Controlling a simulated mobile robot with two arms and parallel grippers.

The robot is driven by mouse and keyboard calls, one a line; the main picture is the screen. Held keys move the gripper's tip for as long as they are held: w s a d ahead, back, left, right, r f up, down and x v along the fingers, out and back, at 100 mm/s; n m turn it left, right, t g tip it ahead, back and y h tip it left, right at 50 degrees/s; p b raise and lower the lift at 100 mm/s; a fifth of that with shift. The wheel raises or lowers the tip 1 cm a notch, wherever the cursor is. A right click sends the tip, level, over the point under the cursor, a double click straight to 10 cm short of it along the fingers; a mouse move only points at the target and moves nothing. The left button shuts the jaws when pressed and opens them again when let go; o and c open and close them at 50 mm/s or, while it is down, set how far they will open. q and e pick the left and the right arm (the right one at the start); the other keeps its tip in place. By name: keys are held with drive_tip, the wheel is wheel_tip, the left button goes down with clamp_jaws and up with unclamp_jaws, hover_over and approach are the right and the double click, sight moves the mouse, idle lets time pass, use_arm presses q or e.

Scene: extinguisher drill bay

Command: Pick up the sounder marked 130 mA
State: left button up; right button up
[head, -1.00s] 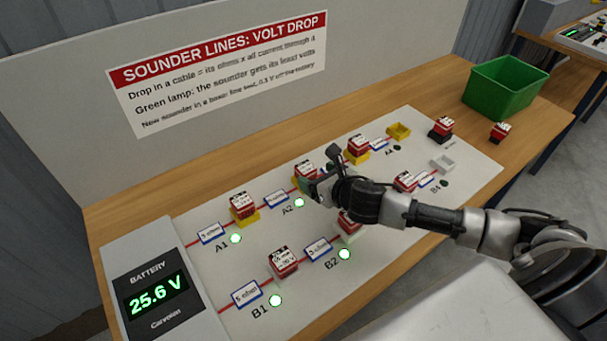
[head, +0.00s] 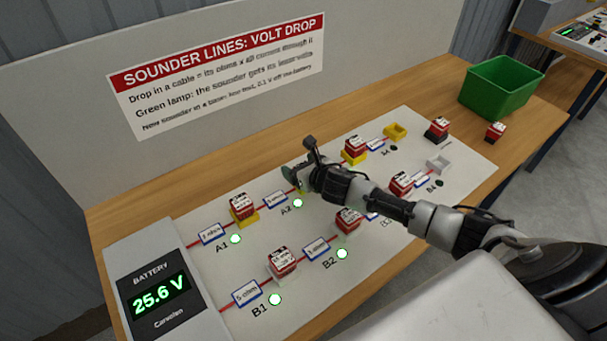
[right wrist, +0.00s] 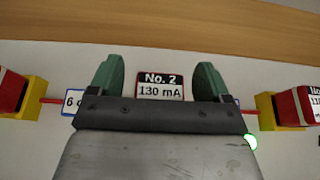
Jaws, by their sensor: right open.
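The sounder marked 130 mA (right wrist: 160,87), a red block with a "No. 2" label, shows in the right wrist view between the two green fingers of my right gripper (right wrist: 158,70). The fingers are apart, with a gap on both sides of the label. The lower part of the sounder is hidden behind my gripper body. In the head view my right gripper (head: 296,178) is over the A2 place on the board, and it hides the sounder there. My left gripper is not in view.
Other red sounders stand close by on the white board (head: 205,270), at A1 (head: 241,207), B1 (head: 283,260) and B2 (head: 348,219). An empty yellow base (head: 396,131) and a green bin (head: 500,88) are to the right. The upright sign panel (head: 225,75) stands behind.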

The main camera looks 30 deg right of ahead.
drive_tip(key=c, duration=1.1)
drive_tip(key=shift+o, duration=0.2)
drive_tip(key=shift+r, duration=0.1)
